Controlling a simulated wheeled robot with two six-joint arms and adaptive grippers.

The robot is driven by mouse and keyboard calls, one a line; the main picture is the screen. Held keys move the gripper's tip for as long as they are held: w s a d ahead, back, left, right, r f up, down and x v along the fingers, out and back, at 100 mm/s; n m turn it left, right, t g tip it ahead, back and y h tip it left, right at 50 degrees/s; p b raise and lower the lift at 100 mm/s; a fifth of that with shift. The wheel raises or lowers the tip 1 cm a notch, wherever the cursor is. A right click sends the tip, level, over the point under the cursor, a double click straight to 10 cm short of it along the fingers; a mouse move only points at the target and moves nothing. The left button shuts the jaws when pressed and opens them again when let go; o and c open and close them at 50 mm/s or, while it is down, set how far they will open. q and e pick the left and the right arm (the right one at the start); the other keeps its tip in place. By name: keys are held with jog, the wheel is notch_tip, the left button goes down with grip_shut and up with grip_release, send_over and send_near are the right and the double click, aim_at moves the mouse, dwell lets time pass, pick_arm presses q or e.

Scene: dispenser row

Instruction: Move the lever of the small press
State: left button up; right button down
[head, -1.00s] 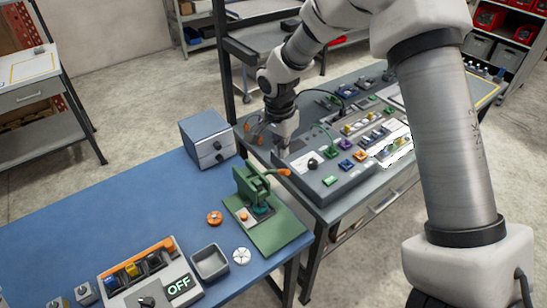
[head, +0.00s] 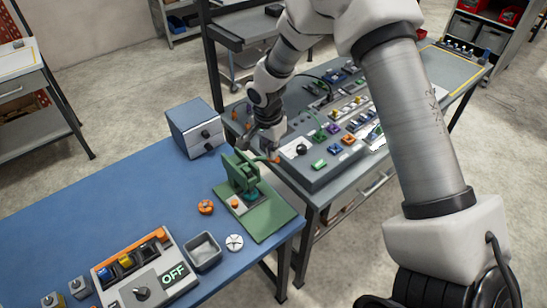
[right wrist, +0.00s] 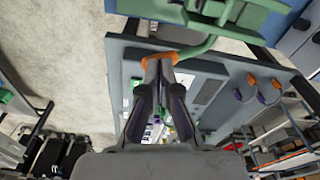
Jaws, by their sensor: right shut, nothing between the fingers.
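The small green press (head: 241,176) stands on a green base plate at the right end of the blue table. Its lever ends in an orange grip (head: 272,160) pointing right. In the right wrist view the orange grip (right wrist: 160,55) and green lever arm (right wrist: 192,51) lie at my fingertips. My right gripper (head: 268,152) is shut with nothing between its fingers, and its tips are at the lever's grip. Whether they touch it I cannot tell. The right gripper also shows in the right wrist view (right wrist: 160,62). My left gripper is not in view.
A blue-grey box with knobs (head: 195,128) stands behind the press. An orange disc (head: 206,207), a white disc (head: 234,242), a grey tray (head: 203,252) and a panel reading OFF (head: 148,285) lie left and in front. A grey control console (head: 320,160) stands close on the right.

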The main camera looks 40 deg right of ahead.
jog(key=shift+f, duration=0.25)
notch_tip(320, 180, down, 4)
jog(key=b, duration=0.3)
jog(key=shift+r, duration=0.1)
jog(key=shift+a+r, duration=0.1)
jog(key=shift+r, duration=0.05)
jog(key=a, duration=0.2)
jog(key=s+a+r, duration=0.1)
jog(key=shift+p, duration=0.3)
jog(key=shift+d, duration=0.1)
